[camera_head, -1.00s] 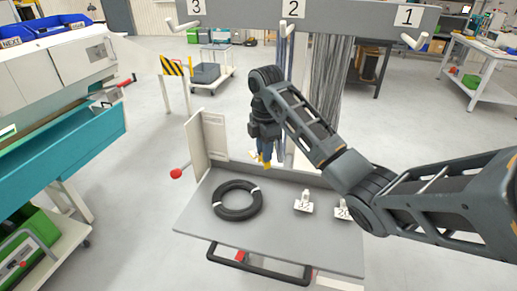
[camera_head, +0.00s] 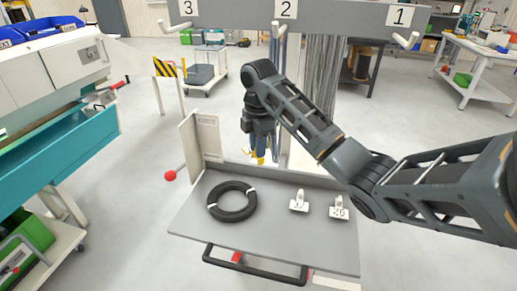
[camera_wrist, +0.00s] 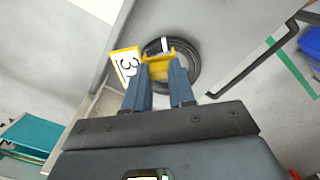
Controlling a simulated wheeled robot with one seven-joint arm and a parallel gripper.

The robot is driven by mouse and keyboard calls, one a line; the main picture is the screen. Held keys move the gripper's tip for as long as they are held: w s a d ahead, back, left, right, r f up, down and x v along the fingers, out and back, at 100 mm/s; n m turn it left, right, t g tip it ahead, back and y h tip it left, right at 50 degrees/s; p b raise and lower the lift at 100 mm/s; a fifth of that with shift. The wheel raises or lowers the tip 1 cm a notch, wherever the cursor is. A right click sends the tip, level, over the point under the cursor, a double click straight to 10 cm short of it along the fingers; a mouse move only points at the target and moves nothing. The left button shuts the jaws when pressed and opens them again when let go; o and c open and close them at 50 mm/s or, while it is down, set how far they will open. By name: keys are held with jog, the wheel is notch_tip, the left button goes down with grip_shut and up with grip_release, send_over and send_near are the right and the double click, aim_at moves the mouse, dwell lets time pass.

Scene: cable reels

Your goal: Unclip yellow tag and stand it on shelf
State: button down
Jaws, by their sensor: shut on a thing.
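My gripper (camera_head: 258,156) hangs above the back of the grey shelf (camera_head: 275,237), near its upright left end plate. In the wrist view my gripper (camera_wrist: 160,82) is shut on the yellow tag (camera_wrist: 157,67), holding its yellow clip part between the fingertips. The tag's white number plate (camera_wrist: 125,64) with a yellow border sticks out to the left and shows a 3; any further figure is unclear. In the head view only a little yellow shows at the fingertips. The tag appears clear of the shelf. Two white number tags (camera_head: 299,203) (camera_head: 339,209) stand on the shelf's right half.
A black cable coil (camera_head: 232,216) with white ties lies on the shelf's left half; it also shows behind the tag in the wrist view (camera_wrist: 193,62). A red-knobbed lever (camera_head: 170,175) juts out left. Numbered hooks and hanging dark cables (camera_head: 324,80) are behind. Bare shelf lies between coil and white tags.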

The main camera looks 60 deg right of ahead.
jog(key=shift+s+r, duration=0.2)
jog(key=shift+r, duration=0.45)
